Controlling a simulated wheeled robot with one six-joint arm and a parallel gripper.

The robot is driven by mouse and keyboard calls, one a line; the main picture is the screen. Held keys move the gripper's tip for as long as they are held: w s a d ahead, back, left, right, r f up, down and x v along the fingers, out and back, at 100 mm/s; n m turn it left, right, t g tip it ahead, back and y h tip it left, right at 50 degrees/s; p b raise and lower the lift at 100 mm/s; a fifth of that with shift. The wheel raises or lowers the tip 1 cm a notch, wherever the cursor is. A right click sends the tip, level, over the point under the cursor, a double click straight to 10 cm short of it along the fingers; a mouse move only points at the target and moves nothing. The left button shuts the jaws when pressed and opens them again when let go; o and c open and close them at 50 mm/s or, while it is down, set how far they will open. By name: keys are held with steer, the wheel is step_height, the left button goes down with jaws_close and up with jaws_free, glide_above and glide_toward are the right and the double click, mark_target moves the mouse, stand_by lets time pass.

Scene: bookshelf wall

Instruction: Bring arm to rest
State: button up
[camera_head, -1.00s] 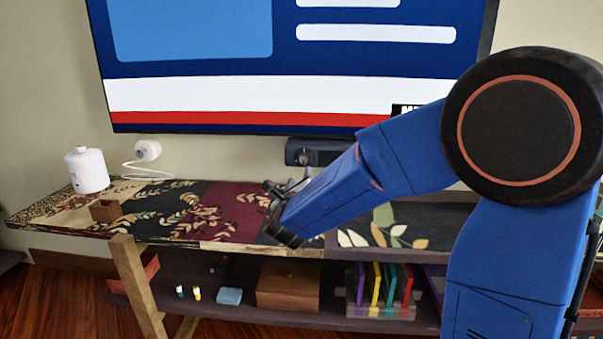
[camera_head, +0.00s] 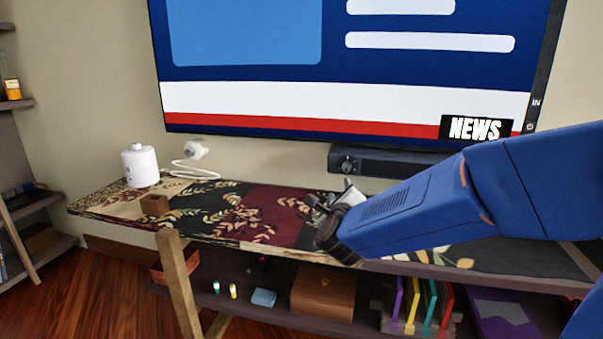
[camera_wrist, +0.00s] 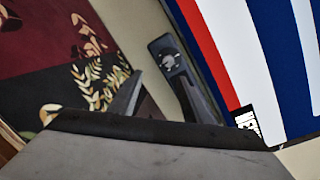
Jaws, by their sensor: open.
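My gripper (camera_head: 318,205) is at the end of my blue arm, which reaches in from the right above the patterned shelf top (camera_head: 215,215). The jaws are open and I see nothing held in them. In the wrist view a grey finger (camera_wrist: 128,95) shows over the shelf top, and the gripper's body fills the bottom of the picture. Part of the shelf top is hidden behind my arm.
A white cylinder (camera_head: 140,166) and a small brown block (camera_head: 155,205) stand at the shelf's left. A dark soundbar (camera_head: 385,161) sits behind my arm, under the wall screen (camera_head: 340,95). Below are a wooden box (camera_head: 323,292) and several coloured folders (camera_head: 415,305).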

steer(key=s+d+f+n+g+y, duration=0.1)
steer(key=s+d+f+n+g, duration=0.2)
steer(key=s+n, duration=0.6)
steer(key=s+d+f+n+g+y, duration=0.1)
steer(key=s+d+f+n+g, duration=0.3)
steer(key=s+n, duration=0.5)
steer(key=s+d+f+n+g+y, duration=0.1)
steer(key=s+d+f+n+g, duration=0.2)
steer(key=s+n, duration=0.7)
steer(key=s+d+g, duration=0.2)
steer(key=s, duration=0.8)
steer(key=shift+s+d+f, duration=0.15)
steer(key=shift+s+d, duration=0.15)
